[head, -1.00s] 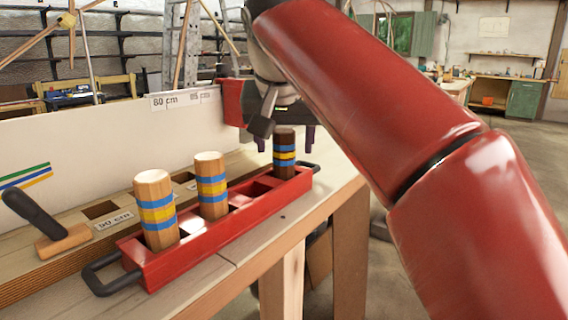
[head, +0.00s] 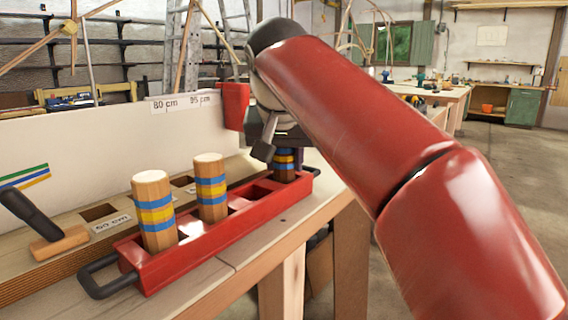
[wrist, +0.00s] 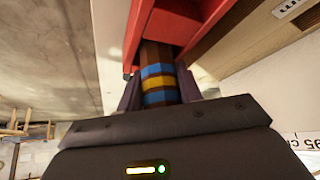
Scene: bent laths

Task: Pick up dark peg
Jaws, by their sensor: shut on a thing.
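The dark peg (head: 285,163), dark brown with blue and yellow bands, stands in the far right compartment of the red tray (head: 217,236). My gripper (head: 285,150) is around its upper part, which is mostly hidden behind my arm. In the wrist view, my gripper (wrist: 160,98) is shut on the dark peg (wrist: 157,82), with a finger on each side of the banded part. The peg's lower end is still between the red tray walls.
Two light wooden pegs (head: 154,212) (head: 210,188) with similar bands stand in other compartments of the tray. A mallet (head: 45,228) lies at the left. A white board (head: 110,145) stands behind the slotted wooden strip.

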